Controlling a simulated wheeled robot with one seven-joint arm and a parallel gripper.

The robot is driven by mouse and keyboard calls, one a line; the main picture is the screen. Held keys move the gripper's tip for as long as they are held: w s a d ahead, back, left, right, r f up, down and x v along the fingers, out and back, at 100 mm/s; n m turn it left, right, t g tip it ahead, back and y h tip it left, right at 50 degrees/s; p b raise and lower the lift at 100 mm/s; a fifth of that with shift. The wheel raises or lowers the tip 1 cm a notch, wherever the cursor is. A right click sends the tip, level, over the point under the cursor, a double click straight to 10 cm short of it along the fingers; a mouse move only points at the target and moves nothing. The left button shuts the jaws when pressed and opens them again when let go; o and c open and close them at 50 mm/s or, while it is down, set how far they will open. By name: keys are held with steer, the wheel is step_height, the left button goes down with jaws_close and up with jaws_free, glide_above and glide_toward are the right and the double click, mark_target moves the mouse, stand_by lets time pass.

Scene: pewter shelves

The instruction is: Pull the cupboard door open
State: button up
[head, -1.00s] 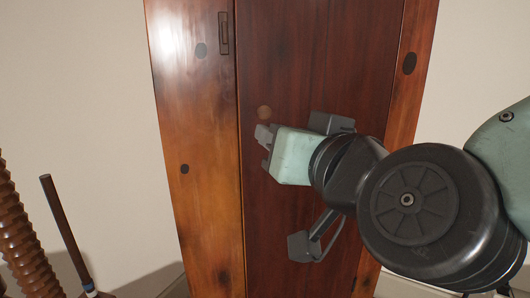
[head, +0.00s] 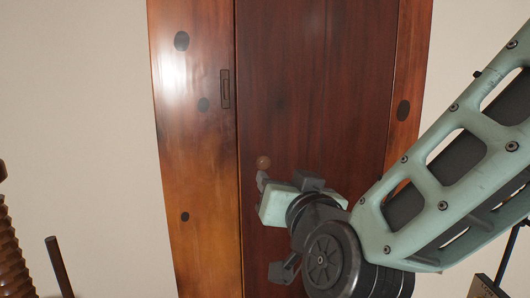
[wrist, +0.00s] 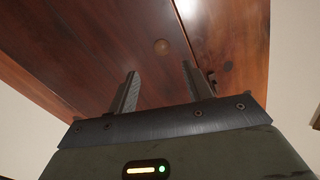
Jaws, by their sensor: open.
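The cupboard has a dark red-brown door (head: 310,100), which looks shut in its lighter orange wood frame (head: 195,130). A small round wooden knob (head: 263,162) sits near the door's left edge. In the wrist view the knob (wrist: 161,46) shows beyond the fingertips, between the lines of the two fingers. My gripper (wrist: 157,78) is open and empty, with its fingers apart. In the head view my gripper (head: 262,182) is just below the knob, its far finger hidden. I cannot tell whether a fingertip touches the door.
A dark latch plate (head: 225,88) is on the frame left of the door. A ribbed brown column (head: 10,245) and a dark rod (head: 58,265) stand at the lower left. A dark object (head: 488,287) is at the lower right. Plain wall flanks the cupboard.

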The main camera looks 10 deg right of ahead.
mark_target(264, 165)
steer(key=p, duration=0.2)
steer(key=w+p, duration=0.1)
steer(key=p, duration=0.1)
steer(key=shift+r, duration=0.25)
steer(key=p, duration=0.3)
steer(key=shift+w+a+p, duration=0.15)
steer(key=shift+p, duration=0.15)
steer(key=w, duration=0.5)
steer(key=w+a, duration=0.1)
steer(key=w, duration=0.2)
steer(key=shift+w+a+f, duration=0.1)
steer(key=shift+w+f, duration=0.15)
steer(key=shift+w, duration=0.1)
steer(key=shift+c, duration=0.3)
jaws_close()
